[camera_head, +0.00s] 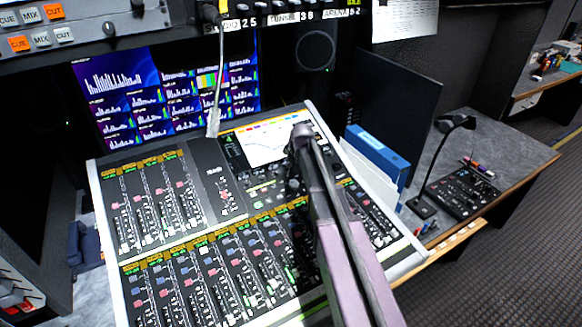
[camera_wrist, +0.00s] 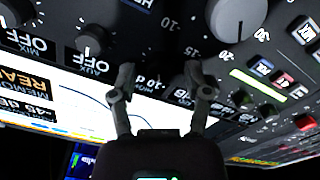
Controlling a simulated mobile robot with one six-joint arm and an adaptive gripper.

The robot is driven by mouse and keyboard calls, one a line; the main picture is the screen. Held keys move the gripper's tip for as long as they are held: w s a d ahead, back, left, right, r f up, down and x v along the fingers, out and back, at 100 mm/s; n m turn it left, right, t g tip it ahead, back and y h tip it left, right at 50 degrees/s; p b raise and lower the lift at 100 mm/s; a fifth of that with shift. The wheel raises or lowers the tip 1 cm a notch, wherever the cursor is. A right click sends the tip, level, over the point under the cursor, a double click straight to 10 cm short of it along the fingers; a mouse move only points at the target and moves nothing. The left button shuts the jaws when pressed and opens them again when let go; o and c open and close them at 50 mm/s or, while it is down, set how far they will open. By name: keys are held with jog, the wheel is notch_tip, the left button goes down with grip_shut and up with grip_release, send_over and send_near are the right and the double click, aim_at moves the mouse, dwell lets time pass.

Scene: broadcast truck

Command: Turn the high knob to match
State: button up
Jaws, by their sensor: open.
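My gripper (camera_wrist: 160,80) is open, with its two dark fingers apart and nothing between them in the wrist view. It is close over the mixing console's dark panel. A large pale grey knob (camera_wrist: 238,18) with a dark pointer line is at the upper right, beyond the right finger. A smaller dark knob (camera_wrist: 90,40) with a white pointer is at the upper left, by labels reading AUX OFF. I cannot read which knob is the high one. In the head view my arm hides part of the knob area.
The console (camera_head: 118,258) carries rows of faders and a lit screen (camera_head: 272,142), also in the wrist view (camera_wrist: 75,100). Small lit buttons lie right of the large knob.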

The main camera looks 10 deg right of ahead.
jog(key=shift+m, duration=0.4)
jog(key=m, duration=0.4)
jog(key=shift+w+d+m, duration=0.1)
jog(key=shift+m, duration=0.3)
jog(key=shift+r+m, duration=0.2)
jog(key=shift+m, duration=0.1)
jog(key=p+v, duration=1.3)
jog(key=v, duration=0.1)
jog(key=s+f+m+g+b, duration=0.1)
jog(key=s+f+b, duration=0.3)
jog(key=s, duration=0.3)
jog(key=s+a+f+m+g+b, duration=0.1)
jog(key=s+f+b, duration=0.3)
jog(key=s, duration=0.4)
jog(key=s+a+f+m+g+h+b, duration=0.1)
jog(key=s+f+g+b, duration=0.1)
jog(key=s+f+b, duration=0.2)
jog(key=shift+s+f, duration=0.4)
jog(key=shift+s, duration=0.45)
jog(key=shift+s+f, duration=0.45)
jog(key=shift+s, duration=0.4)
jog(key=shift+s+f+b, duration=0.4)
jog(key=shift+s, duration=0.45)
jog(key=shift+s+r, duration=0.1)
jog(key=shift+s, duration=0.5)
